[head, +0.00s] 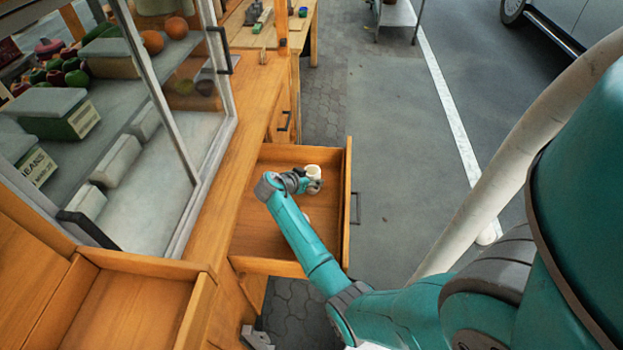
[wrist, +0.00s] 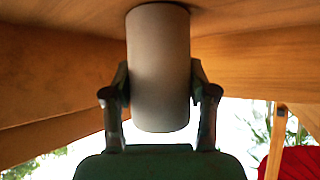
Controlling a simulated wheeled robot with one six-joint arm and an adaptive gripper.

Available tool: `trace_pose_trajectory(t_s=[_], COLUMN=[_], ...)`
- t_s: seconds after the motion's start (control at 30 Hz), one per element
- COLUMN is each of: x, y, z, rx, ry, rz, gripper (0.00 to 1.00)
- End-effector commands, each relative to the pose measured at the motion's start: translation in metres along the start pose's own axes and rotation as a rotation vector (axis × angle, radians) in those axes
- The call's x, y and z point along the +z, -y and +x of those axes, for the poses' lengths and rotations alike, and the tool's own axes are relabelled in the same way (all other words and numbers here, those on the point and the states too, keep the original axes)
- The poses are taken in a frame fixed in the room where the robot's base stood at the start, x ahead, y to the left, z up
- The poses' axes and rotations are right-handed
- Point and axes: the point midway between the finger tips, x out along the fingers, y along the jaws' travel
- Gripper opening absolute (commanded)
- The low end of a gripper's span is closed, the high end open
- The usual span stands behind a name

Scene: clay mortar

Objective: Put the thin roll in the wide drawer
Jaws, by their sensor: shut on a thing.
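The wide drawer (head: 348,205) is pulled open from the wooden counter, with its inside facing up. My gripper (head: 306,183) is inside the drawer's outline, towards its right side. It is shut on a pale roll (head: 314,171). In the wrist view the roll (wrist: 158,70) is a plain grey-white cylinder between both fingers (wrist: 160,88). One end of it is at or very near the wooden surface; I cannot tell whether it touches. A small white thing (head: 306,216) shows in the drawer beside my arm, mostly hidden by it.
A glass display case (head: 160,110) stands on the counter left of the drawer. An open wooden compartment (head: 130,312) lies at the lower left. A pale slanted pole (head: 530,150) stands at the right. Paved ground is clear beyond the drawer's front.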

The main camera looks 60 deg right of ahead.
Motion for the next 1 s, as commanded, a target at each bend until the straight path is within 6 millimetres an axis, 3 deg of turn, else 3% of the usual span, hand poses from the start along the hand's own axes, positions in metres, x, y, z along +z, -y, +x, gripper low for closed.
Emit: trace_pose_trajectory(t_s=[0.13,0.17,0.23,0.67,1.0], x=[0.002,0.002,0.002,0.000,0.000], y=[0.000,0.000,0.000,0.001,0.001], z=[0.001,0.001,0.001,-0.005,-0.065], rx=[0.000,0.000,0.000,-0.002,-0.004], ry=[0.000,0.000,0.000,-0.001,-0.001], rz=[-0.001,0.000,0.000,0.000,-0.001], gripper=[0.28,0.65,0.82,0.82,0.82])
